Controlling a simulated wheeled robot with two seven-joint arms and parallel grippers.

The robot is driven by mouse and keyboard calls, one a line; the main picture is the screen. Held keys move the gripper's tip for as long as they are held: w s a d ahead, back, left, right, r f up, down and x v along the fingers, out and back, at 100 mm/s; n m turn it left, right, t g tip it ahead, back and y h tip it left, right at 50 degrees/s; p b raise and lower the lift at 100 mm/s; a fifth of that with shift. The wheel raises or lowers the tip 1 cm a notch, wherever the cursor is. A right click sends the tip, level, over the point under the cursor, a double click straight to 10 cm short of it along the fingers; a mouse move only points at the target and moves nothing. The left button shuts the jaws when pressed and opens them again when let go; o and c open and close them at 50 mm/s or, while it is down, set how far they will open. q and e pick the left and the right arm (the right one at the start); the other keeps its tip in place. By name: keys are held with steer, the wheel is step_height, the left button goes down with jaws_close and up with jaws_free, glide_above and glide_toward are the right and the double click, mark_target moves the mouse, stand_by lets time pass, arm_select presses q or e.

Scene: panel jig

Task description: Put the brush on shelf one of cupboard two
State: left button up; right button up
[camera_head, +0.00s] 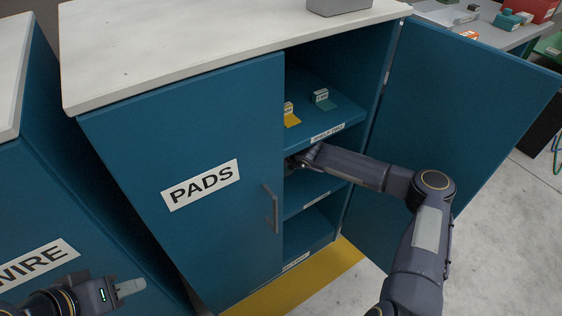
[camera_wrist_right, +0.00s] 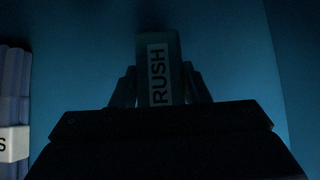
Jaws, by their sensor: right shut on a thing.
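The blue cupboard (camera_head: 180,180) has a shut left door labelled PADS and an open right door (camera_head: 455,120). My right arm reaches into the compartment under its upper shelf (camera_head: 345,112). My right gripper (camera_head: 298,160) is partly hidden by the left door edge. In the right wrist view, my right gripper (camera_wrist_right: 160,88) is shut on the dark brush (camera_wrist_right: 175,50), whose white label reads RUSH. The picture is too dark to tell whether the brush touches a shelf. My left gripper (camera_head: 125,289) is low at the left, away from the cupboard; its opening is unclear.
Small labelled items (camera_head: 321,96) sit on the upper shelf. A lower shelf (camera_head: 310,190) shows beneath my right arm. Pale bundled rods (camera_wrist_right: 14,100) stand at the left in the wrist view. A WIRE cupboard (camera_head: 45,220) is at the left, and a cluttered bench (camera_head: 490,35) behind.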

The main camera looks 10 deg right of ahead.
steer(key=shift+d+f, duration=0.1)
steer(key=shift+f, duration=0.7)
steer(key=o, duration=1.1)
steer(key=shift+r, duration=0.1)
steer(key=shift+s+d+r, duration=0.1)
steer(key=shift+s+r, duration=0.15)
steer(key=shift+r, duration=0.05)
steer(key=p+v, duration=0.1)
steer(key=v, duration=0.2)
steer(key=s+d, duration=0.1)
steer(key=s, duration=0.2)
steer(key=s+d, duration=0.1)
steer(key=s, duration=0.3)
steer(key=s+d+p, duration=0.1)
steer(key=s+d, duration=0.1)
steer(key=s, duration=0.2)
steer(key=shift+f, duration=0.35)
